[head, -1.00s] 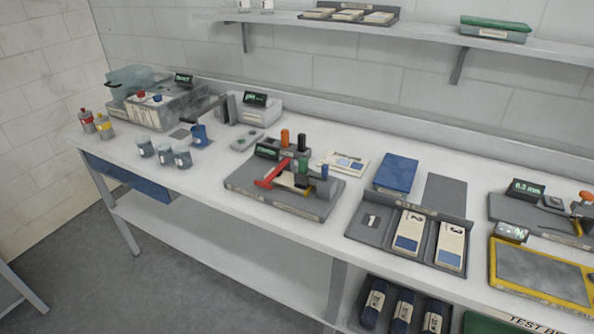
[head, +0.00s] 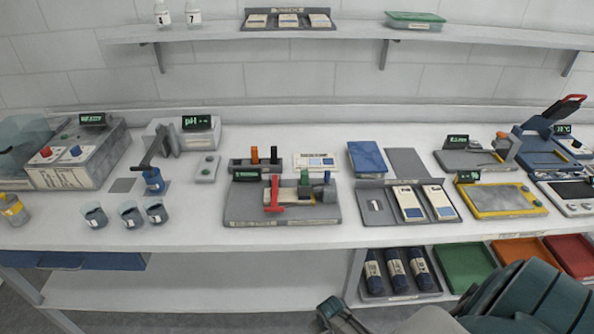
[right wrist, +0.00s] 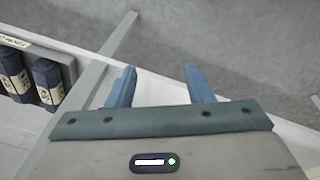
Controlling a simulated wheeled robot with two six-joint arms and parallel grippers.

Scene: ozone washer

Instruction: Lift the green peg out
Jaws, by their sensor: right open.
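The green peg (head: 305,178) stands upright in a grey fixture (head: 245,207) on the bench, in the middle of the head view. A red lever (head: 273,194) is just left of it and a blue peg (head: 327,178) stands to its right. A pale block (head: 288,195) lies between the lever and the green peg; the green peg's lower end is hidden. My right gripper (right wrist: 160,84) is open and empty in the right wrist view, with its two blue fingers apart over the floor, away from the fixture. My left gripper is not in view.
Behind the fixture a rack (head: 264,166) holds an orange and a dark peg. Several beakers (head: 130,214) stand to the left. A grey card holder (head: 372,207) is to the right. The bench front edge is clear before the fixture; bottles (head: 396,269) and trays sit on the lower shelf.

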